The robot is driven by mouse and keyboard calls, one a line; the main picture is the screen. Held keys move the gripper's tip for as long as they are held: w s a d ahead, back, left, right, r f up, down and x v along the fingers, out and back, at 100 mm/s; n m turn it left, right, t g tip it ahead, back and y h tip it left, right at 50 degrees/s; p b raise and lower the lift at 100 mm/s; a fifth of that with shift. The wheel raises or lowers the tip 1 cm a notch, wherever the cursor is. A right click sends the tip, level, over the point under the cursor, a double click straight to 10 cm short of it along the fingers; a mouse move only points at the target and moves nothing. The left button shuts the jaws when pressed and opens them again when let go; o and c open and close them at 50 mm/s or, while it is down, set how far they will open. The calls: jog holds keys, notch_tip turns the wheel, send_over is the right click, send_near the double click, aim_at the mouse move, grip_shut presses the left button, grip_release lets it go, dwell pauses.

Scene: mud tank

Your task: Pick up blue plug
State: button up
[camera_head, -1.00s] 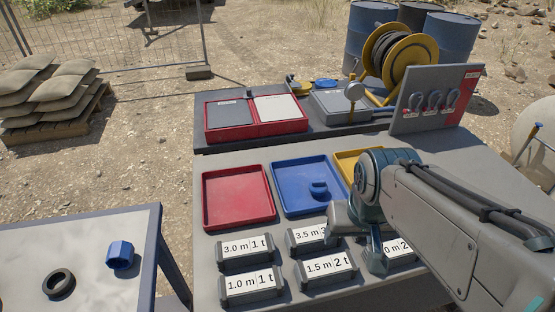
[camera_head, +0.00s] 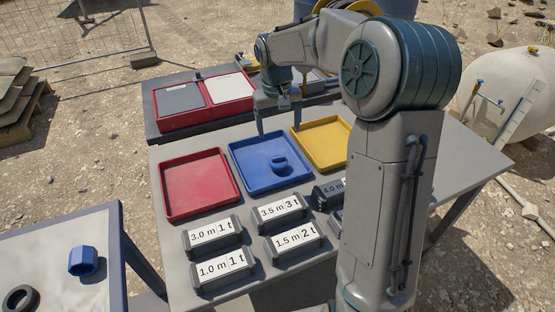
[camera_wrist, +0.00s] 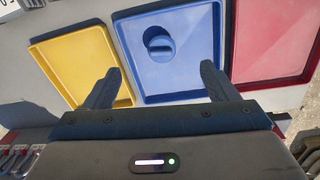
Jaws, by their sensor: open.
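A small rounded blue piece with a raised bar on top, which looks like the blue plug (camera_head: 279,165), lies in the blue tray (camera_head: 245,173). In the wrist view the plug (camera_wrist: 160,46) sits in the upper part of the tray, ahead of and between my fingertips. My gripper (camera_head: 278,127) is open and empty, pointing down above the far edge of the blue tray. Its two fingers (camera_wrist: 160,72) are apart and do not touch the plug. A second blue piece, six-sided (camera_head: 83,261), stands on the separate table at the left.
A red tray (camera_head: 165,207) and a yellow tray (camera_head: 342,160) flank the blue one. Several labelled blocks (camera_head: 214,234) stand in front of the trays. A red case (camera_head: 160,121) stands behind. A black ring (camera_head: 18,298) lies on the left table (camera_head: 45,255).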

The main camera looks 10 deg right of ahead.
aim_at(278, 157)
jog(key=shift+y, duration=0.3)
jog(key=w+f, duration=0.1)
jog(key=f, duration=0.4)
jog(key=w+f, duration=0.1)
jog(key=f, duration=0.4)
jog(key=w+f, duration=0.1)
jog(key=f, duration=0.4)
jog(key=shift+w+d+f+p, duration=0.3)
jog(key=shift+w+d, duration=0.05)
jog(key=c, duration=1.1)
